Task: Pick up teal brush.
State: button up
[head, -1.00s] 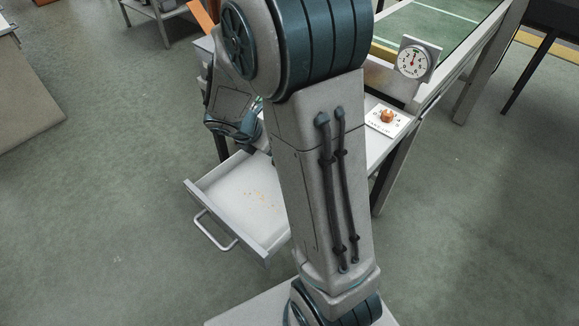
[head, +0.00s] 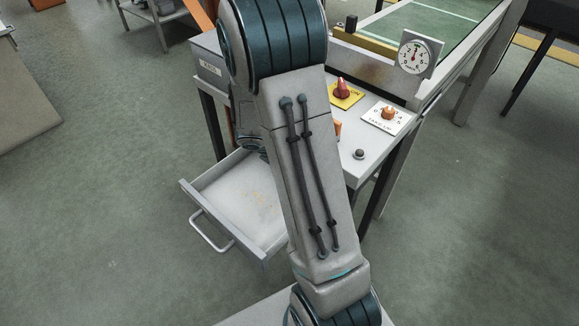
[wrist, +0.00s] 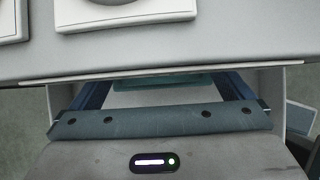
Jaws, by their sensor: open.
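In the wrist view a teal strip (wrist: 168,83) shows on the pale drawer floor, just under the table's front edge. It matches the teal brush in colour, but the rest is hidden by the tabletop edge. My gripper (wrist: 165,92) is open, with its two dark blue fingers apart on either side of the strip; their tips run out of sight at the edge. I cannot tell whether they touch it. In the head view my arm hides the gripper and any brush.
The open drawer (head: 213,186) juts from under the grey table (head: 359,172). On the table are a red knob on a yellow plate (head: 344,94), an orange knob on a white plate (head: 387,115) and a dial gauge (head: 413,57). Open floor lies to the left.

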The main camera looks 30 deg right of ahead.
jog(key=c, duration=1.2)
jog(key=shift+r, duration=0.1)
jog(key=shift+r, duration=0.2)
jog(key=a, duration=0.2)
jog(key=s+a, duration=0.1)
jog(key=a, duration=0.1)
jog(key=s+a, duration=0.1)
jog(key=a, duration=0.2)
jog(key=shift+s+r, duration=0.25)
jog(key=shift+r, duration=0.05)
notch_tip(320, 180, up, 14)
jog(key=p, duration=0.4)
jog(key=shift+s+a+p, duration=0.15)
jog(key=shift+a+p, duration=0.15)
jog(key=shift+p, duration=0.05)
